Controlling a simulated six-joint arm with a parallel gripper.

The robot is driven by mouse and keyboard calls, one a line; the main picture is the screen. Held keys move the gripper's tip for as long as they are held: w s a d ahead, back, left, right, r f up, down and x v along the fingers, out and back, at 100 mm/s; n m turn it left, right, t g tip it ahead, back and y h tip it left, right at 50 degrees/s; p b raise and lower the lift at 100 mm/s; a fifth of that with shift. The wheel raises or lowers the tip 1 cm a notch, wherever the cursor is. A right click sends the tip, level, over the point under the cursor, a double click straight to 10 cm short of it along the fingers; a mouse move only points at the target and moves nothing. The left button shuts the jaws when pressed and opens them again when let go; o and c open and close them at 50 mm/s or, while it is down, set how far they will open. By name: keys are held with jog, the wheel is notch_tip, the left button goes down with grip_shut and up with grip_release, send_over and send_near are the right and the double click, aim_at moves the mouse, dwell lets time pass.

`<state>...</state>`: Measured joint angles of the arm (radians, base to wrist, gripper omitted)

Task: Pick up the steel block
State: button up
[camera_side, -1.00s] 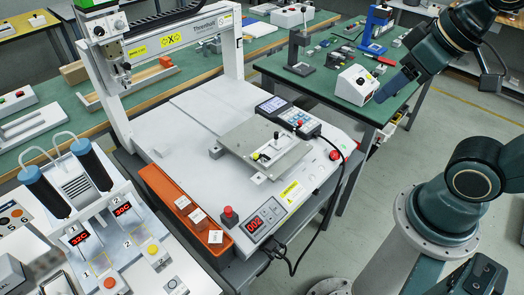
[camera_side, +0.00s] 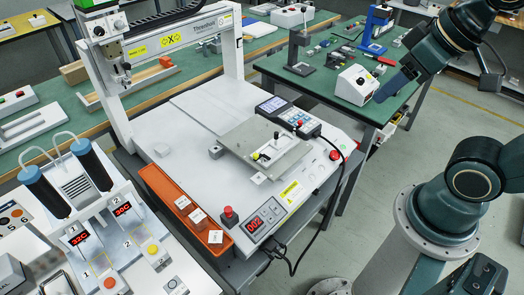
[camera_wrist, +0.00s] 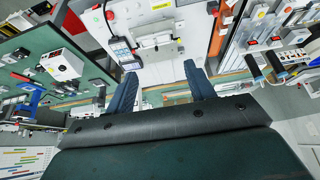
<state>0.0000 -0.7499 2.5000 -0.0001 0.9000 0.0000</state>
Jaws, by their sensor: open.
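A small grey metal block (camera_side: 216,152), which looks like the steel block, sits on the pale machine bed (camera_side: 190,125) in the side view. It is just left of the raised grey fixture plate (camera_side: 240,140) and apart from it. My gripper (camera_side: 388,88) is high at the upper right of the side view, well away from the block. In the wrist view my gripper's two blue fingers (camera_wrist: 160,69) are spread apart with nothing between them. The block is too small to make out surely in the wrist view.
A handheld controller (camera_side: 288,116) lies behind the fixture plate. An orange tray (camera_side: 170,188) runs along the bed's left edge. The gantry frame (camera_side: 112,85) stands at the back left. A red button (camera_side: 229,214) is at the front. The bed behind the block is clear.

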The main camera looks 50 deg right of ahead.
jog(key=shift+o, duration=0.5)
jog(key=shift+w, duration=0.1)
jog(key=w+a+f+n+g+y, duration=0.15)
jog(key=w+a+n, duration=0.35)
jog(key=w, duration=0.7)
jog(key=w+a+f+n+g+y, duration=0.15)
jog(key=w+a+n, duration=0.4)
jog(key=w, duration=0.55)
jog(key=w+a+f+n+g, duration=0.1)
jog(key=w+a+f+n, duration=0.2)
jog(key=f, duration=0.8)
jog(key=w+a+f+n+g+y, duration=0.1)
jog(key=w+a+f+n, duration=0.3)
jog(key=w+a+f, duration=0.4)
notch_tip(320, 180, down, 4)
jog(key=shift+a+f+g+y, duration=0.2)
jog(key=shift+a+g+y, duration=0.1)
jog(key=shift+a, duration=0.7)
jog(key=shift+f+n, duration=0.1)
jog(key=shift+n, duration=0.15)
